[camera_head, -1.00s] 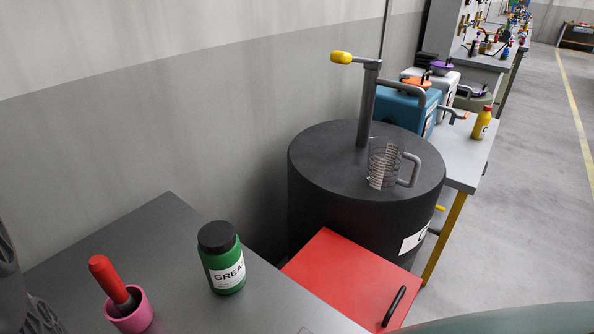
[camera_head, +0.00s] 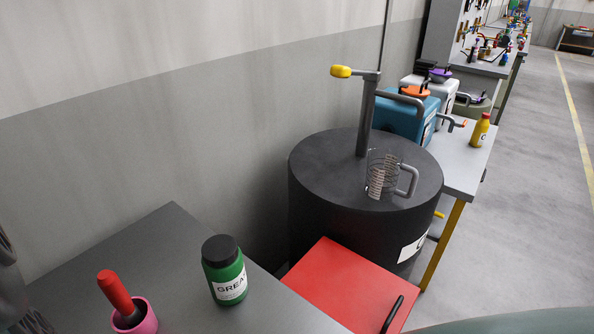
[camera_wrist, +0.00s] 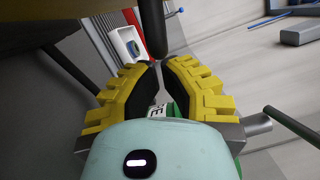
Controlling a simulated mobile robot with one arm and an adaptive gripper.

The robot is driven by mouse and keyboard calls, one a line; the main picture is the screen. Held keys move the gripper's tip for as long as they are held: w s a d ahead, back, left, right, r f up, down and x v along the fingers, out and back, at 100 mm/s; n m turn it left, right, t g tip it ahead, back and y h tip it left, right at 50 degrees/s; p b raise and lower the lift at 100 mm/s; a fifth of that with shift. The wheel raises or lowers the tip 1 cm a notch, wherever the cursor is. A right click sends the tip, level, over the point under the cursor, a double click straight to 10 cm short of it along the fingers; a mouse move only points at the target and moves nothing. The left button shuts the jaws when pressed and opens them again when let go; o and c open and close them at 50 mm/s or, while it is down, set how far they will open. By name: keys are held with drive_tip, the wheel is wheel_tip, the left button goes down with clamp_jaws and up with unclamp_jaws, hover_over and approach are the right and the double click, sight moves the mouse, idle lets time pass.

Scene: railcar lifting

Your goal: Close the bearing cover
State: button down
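I cannot tell for sure which part is the bearing cover. In the head view a red panel (camera_head: 335,285) with a black handle (camera_head: 392,314) lies flat in front of the dark drum, beside the grey table. In the wrist view my gripper (camera_wrist: 159,66) shows two yellow ridged fingers, their tips close together with a narrow gap. A dark rounded bar (camera_wrist: 152,25) ends right at the tips. I cannot tell whether it lies between them or beyond. A white fitting with a blue part (camera_wrist: 130,45) is beyond the left finger. My gripper is not in the head view.
A green grease jar (camera_head: 224,270) and a pink cup (camera_head: 136,318) with a red-handled tool stand on the grey table (camera_head: 172,222). A dark drum (camera_head: 330,205) carries a pump and a clear jug (camera_head: 383,176).

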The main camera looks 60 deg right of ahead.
drive_tip(key=shift+s+r, duration=0.1)
drive_tip(key=shift+s, duration=0.05)
drive_tip(key=shift+s+r+n, duration=0.1)
drive_tip(key=shift+r+n, duration=0.1)
drive_tip(key=shift+n, duration=0.1)
drive_tip(key=shift+s+r+n, duration=0.35)
drive_tip(key=shift+n, duration=0.15)
drive_tip(key=shift+s+a+r+n+h, duration=0.15)
drive_tip(key=shift+s+r+n+h, duration=0.15)
drive_tip(key=shift+s+r+n, duration=0.4)
drive_tip(key=s+a+f+n+t+h+p, duration=0.1)
drive_tip(key=s+f+n+t+h, duration=0.1)
drive_tip(key=s+n, duration=1.3)
drive_tip(key=shift+s+a+f+t+h+p, duration=0.15)
drive_tip(key=shift+s+f+t+h+p, duration=0.35)
drive_tip(key=shift+s+t, duration=0.7)
drive_tip(key=shift+f, duration=0.1)
